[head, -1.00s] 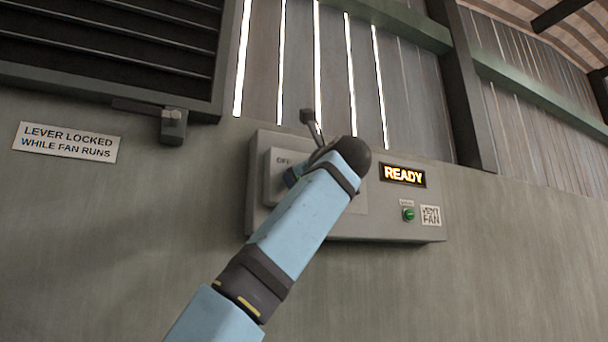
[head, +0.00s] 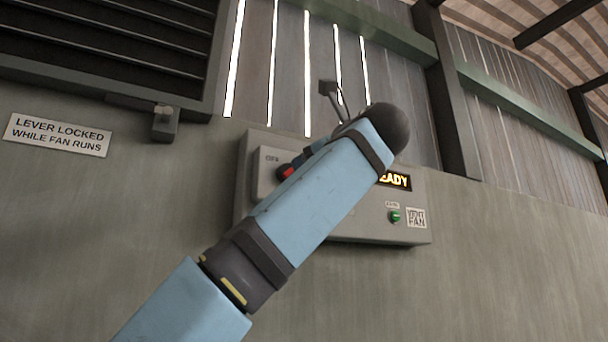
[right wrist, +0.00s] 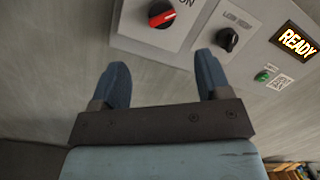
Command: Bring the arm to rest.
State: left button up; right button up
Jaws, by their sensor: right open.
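My right arm (head: 320,190) rises across the head view from the lower left, in front of the control panel. Its gripper is hidden there behind the arm. In the right wrist view my right gripper (right wrist: 163,75) is open, with its two blue fingers wide apart and nothing between them. A red knob (right wrist: 161,14) and a black knob (right wrist: 228,39) lie beyond the fingertips, apart from them. The red knob also shows partly past the arm in the head view (head: 286,172). My left gripper is in neither view.
The grey panel (head: 350,232) has a lit READY display (right wrist: 297,43), partly covered by my arm in the head view, and a green button (head: 395,216). A louvred vent (head: 110,45), a latch (head: 164,123) and a lever warning sign (head: 58,134) are at left. The lower right wall is bare.

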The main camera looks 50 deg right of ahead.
jog(key=shift+v, duration=1)
